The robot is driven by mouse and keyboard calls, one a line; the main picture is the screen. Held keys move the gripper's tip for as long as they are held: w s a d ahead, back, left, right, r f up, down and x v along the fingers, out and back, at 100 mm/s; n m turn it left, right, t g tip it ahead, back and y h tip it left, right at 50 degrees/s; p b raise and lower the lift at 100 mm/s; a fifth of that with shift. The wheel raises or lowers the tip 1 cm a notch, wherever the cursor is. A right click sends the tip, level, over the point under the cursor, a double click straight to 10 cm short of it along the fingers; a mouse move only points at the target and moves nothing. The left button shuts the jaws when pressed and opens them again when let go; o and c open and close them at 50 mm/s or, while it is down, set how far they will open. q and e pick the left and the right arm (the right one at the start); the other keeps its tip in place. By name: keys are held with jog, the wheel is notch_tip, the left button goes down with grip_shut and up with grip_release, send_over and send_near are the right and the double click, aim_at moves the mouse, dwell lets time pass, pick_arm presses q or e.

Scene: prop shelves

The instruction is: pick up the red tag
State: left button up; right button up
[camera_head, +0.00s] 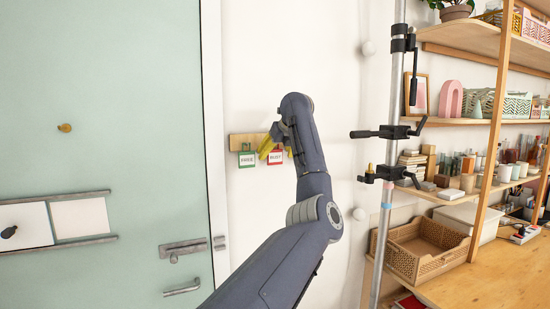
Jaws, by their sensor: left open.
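The red tag (275,158), a small white card with a red border and lettering that seems to read "BUSY", hangs from a wooden wall strip (242,141). A similar green tag (247,159), apparently reading "FREE", hangs just left of it. My left gripper (275,151) is at the strip, its yellow fingers open and right at the top of the red tag. The gripper and wrist hide the strip's right end and the tag's hanging point. I cannot tell whether the fingers touch the tag. My right gripper is out of view.
A pale green door (110,130) with metal handles (184,248) stands on the left. A metal stand (388,210) with black clamps (392,132) rises right of my arm. Wooden shelves (470,122) with many props and a woven basket (413,262) fill the right.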

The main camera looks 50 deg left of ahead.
pick_arm(q)
jog(key=shift+w+a+f, duration=0.1)
jog(key=shift+a+f, duration=0.25)
jog(key=shift+f, duration=0.05)
jog(key=c, duration=0.9)
jog(key=shift+c, duration=0.2)
